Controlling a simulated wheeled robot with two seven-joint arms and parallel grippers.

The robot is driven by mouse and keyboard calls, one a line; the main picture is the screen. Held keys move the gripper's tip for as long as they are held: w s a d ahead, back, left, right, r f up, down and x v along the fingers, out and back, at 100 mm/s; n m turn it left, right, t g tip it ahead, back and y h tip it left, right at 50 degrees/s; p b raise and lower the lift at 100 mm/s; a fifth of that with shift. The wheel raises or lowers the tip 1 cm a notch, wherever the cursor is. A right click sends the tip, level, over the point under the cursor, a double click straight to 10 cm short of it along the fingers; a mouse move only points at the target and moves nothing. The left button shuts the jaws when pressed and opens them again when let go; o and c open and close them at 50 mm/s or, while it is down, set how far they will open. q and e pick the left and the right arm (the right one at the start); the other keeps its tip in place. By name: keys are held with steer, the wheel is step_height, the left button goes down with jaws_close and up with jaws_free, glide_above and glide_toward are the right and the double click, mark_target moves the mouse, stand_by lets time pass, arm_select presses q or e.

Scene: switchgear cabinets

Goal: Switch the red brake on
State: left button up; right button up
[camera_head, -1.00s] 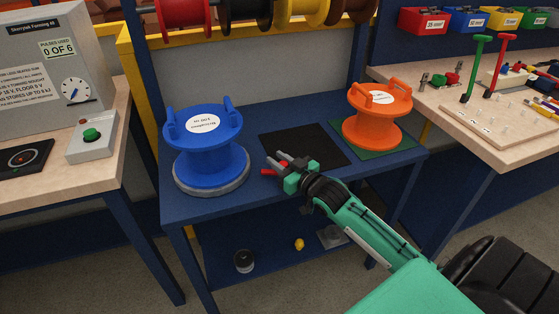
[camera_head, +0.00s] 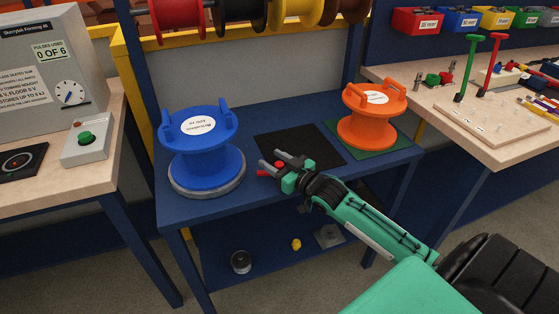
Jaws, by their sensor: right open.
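The red brake (camera_head: 263,173) is a small red part on the blue bench, just right of the blue spool's grey base. It is partly hidden by my right gripper. My right gripper (camera_head: 272,160) is open, its two grey fingers pointing left over the bench at the brake. Red shows between the fingers and below the lower finger; I cannot tell whether they touch it. The brake's on or off position cannot be made out. The blue spool (camera_head: 205,165) stands on a round grey base (camera_head: 208,190). My left gripper is not in view.
An orange spool (camera_head: 368,130) stands on a green mat at the bench's right. A black mat (camera_head: 315,145) lies bare behind my gripper. A grey control box with a green button (camera_head: 86,139) is on the left table. Tools stand on the right table (camera_head: 490,145).

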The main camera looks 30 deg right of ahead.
steer(key=v, duration=1.3)
steer(key=shift+s, duration=0.35)
steer(key=shift+d, duration=0.1)
